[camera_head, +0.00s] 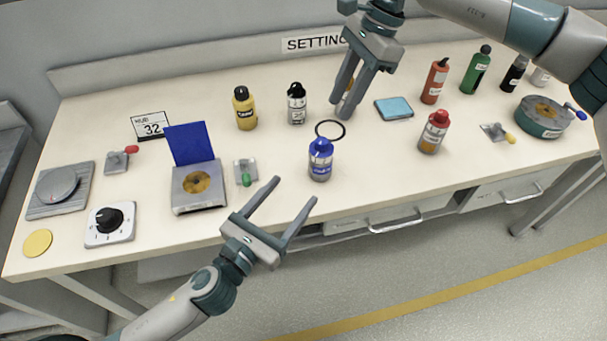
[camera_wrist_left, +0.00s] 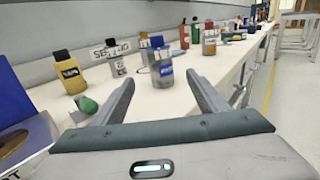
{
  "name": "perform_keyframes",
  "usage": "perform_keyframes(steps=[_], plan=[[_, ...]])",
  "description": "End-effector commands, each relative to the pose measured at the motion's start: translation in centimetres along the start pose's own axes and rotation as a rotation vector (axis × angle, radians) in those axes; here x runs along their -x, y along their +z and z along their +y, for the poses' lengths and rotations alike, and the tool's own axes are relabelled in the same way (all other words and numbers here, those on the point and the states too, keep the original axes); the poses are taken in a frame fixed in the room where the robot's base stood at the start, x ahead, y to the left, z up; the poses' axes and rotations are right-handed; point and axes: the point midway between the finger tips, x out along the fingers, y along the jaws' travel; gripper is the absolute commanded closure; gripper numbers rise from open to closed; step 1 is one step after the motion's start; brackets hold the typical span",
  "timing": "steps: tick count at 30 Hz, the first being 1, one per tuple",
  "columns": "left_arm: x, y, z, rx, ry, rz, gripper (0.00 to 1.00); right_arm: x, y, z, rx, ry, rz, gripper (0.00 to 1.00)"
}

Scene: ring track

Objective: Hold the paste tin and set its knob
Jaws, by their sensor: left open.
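No label names the paste tin clearly. A round teal tin (camera_head: 540,118) with a label, a brownish centre and a blue handle-like knob (camera_head: 574,111) stands at the far right of the bench, partly beside my arm. My left gripper (camera_head: 296,188) is open and empty at the front edge, near a blue bottle (camera_head: 320,160); the bottle also shows beyond its fingers in the left wrist view (camera_wrist_left: 162,70). My right gripper (camera_head: 341,110) points down over the back middle, its fingers apart. A partly hidden orange-and-white object shows behind them; I cannot tell whether they touch it.
At left stand a blue-lidded box (camera_head: 190,150), a black dial on a white box (camera_head: 110,222) and a grey scale-like plate (camera_head: 60,190). Small levers and a black ring (camera_head: 330,129) lie between.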

Motion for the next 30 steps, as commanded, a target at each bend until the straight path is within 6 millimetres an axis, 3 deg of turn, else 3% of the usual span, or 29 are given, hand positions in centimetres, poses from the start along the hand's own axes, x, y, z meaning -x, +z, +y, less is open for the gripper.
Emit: perform_keyframes(steps=[11,30], plan=[[-3.6,0.1,0.0,0.001,0.0,-0.003,0.33,0.0,0.0,0.0,0.0,0.0,0.0,0.69],[-13.9,0.1,0.0,0.002,-0.001,-0.002,0.33,0.0,0.0,0.0,0.0,0.0,0.0,0.69]])
